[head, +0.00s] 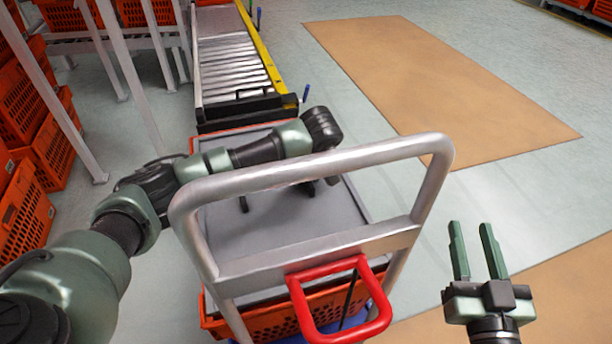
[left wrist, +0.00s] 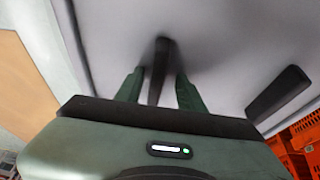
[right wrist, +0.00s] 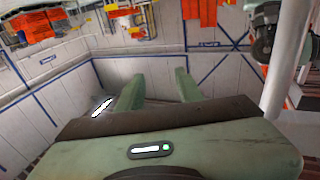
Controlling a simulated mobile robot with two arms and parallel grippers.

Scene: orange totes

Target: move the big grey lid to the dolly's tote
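The big grey lid (head: 262,222) lies flat on an orange tote (head: 257,310) that stands on the dolly behind the silver push bar. The lid fills much of the left wrist view (left wrist: 225,45). It has two dark handles; one handle (left wrist: 161,62) lies between the fingers of my left gripper (left wrist: 160,85), and the other handle (left wrist: 280,95) is to the right. My left gripper is open around the first handle, with small gaps visible beside it. In the head view my left wrist hides part of the lid. My right gripper (head: 474,250) is open and empty, right of the push bar.
The dolly's silver push bar (head: 310,168) with a red handle (head: 340,330) stands nearest me. A roller conveyor (head: 232,62) with a yellow edge is just beyond the tote. Orange totes on racks (head: 22,95) line the left. The floor to the right is clear.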

